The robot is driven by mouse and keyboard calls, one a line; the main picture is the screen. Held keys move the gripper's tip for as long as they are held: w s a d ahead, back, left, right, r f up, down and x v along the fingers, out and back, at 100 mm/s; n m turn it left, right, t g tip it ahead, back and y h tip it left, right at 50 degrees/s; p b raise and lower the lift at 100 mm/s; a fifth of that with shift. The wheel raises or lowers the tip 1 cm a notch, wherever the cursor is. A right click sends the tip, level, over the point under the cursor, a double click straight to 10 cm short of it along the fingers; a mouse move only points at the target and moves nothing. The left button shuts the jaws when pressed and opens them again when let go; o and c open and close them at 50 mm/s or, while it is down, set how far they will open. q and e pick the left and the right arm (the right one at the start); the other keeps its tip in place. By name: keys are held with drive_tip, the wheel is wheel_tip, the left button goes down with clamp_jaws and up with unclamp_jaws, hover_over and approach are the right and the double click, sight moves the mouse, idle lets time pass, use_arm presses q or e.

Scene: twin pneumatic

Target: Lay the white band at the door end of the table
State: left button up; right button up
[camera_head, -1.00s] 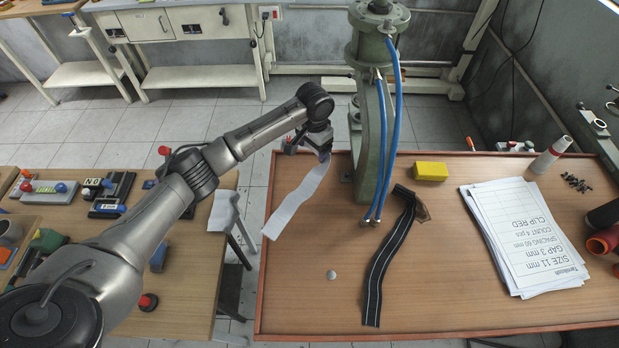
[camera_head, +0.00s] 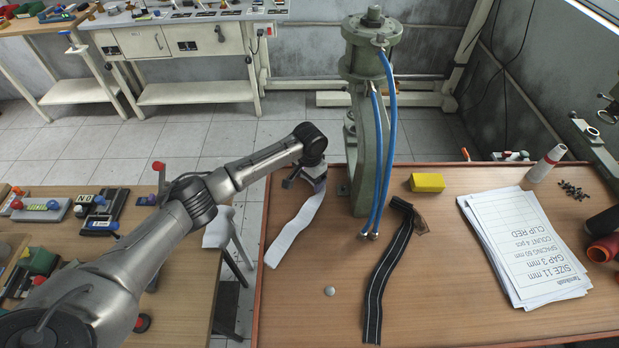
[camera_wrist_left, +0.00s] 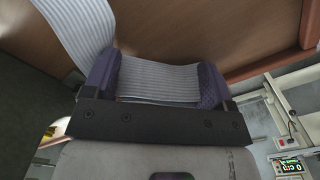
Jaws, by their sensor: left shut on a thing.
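The white band (camera_head: 294,228) hangs from my left gripper (camera_head: 309,178) at the left end of the wooden table (camera_head: 450,290). Its lower end reaches down and to the left, close to the table's left edge; I cannot tell whether it touches the tabletop. In the left wrist view the finely ribbed band (camera_wrist_left: 160,82) spans between the two purple fingers of the gripper (camera_wrist_left: 158,85), and its tail runs off to the upper left. The gripper is shut on the band. My right gripper is out of view.
A green press (camera_head: 366,130) with blue hoses stands right of the gripper. A black striped band (camera_head: 388,272), a yellow block (camera_head: 427,182), a stack of papers (camera_head: 525,245) and a small round disc (camera_head: 330,291) lie on the table. Another bench (camera_head: 180,290) stands left, across a gap.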

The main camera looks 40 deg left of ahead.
use_arm(q)
drive_tip(key=shift+f, duration=0.15)
drive_tip(key=o, duration=0.8)
drive_tip(key=shift+o, duration=0.2)
wheel_tip(320, 180, up, 12)
drive_tip(key=p, duration=0.1)
drive_tip(key=shift+p, duration=0.3)
